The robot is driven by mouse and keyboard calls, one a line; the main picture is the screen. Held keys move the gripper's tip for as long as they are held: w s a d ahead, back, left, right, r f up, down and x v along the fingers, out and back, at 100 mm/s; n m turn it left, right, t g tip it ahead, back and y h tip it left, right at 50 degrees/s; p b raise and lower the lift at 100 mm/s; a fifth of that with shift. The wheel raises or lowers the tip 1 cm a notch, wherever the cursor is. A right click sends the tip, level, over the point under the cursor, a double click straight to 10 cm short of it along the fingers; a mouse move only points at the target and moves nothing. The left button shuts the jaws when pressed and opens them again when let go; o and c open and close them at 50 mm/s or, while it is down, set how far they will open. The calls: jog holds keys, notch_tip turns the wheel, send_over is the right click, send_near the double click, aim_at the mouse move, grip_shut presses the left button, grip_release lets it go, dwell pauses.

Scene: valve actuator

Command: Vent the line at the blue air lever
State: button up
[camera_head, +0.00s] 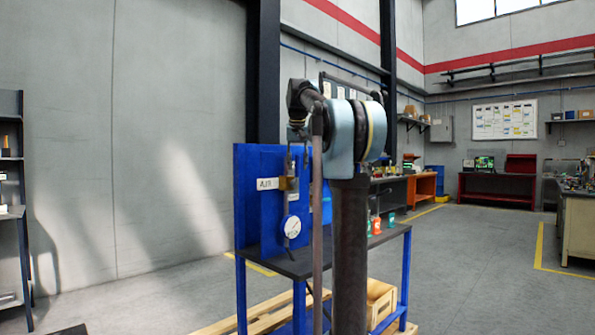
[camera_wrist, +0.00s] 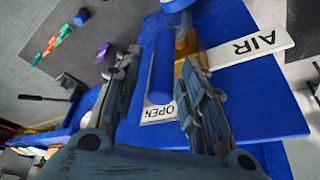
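In the wrist view the blue air lever (camera_wrist: 162,65) shows as a blue bar between the two fingers of my gripper (camera_wrist: 160,58). The fingers are apart, one on each side of the lever, with a visible gap on the left. I cannot tell whether the right finger touches it. A brass-coloured valve body (camera_wrist: 191,48) is partly hidden behind the right finger. A white AIR sign (camera_wrist: 262,42) and an OPEN label (camera_wrist: 160,112) are on the blue panel (camera_wrist: 262,105). In the head view my arm hides the lever; the AIR sign (camera_head: 267,184) shows left of it.
Red and green small items (camera_head: 376,226) stand on the dark bench top (camera_head: 390,234). A wooden crate (camera_head: 380,300) is below.

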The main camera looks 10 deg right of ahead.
jog(key=shift+x, duration=1.2)
jog(key=shift+c, duration=0.6)
grip_shut()
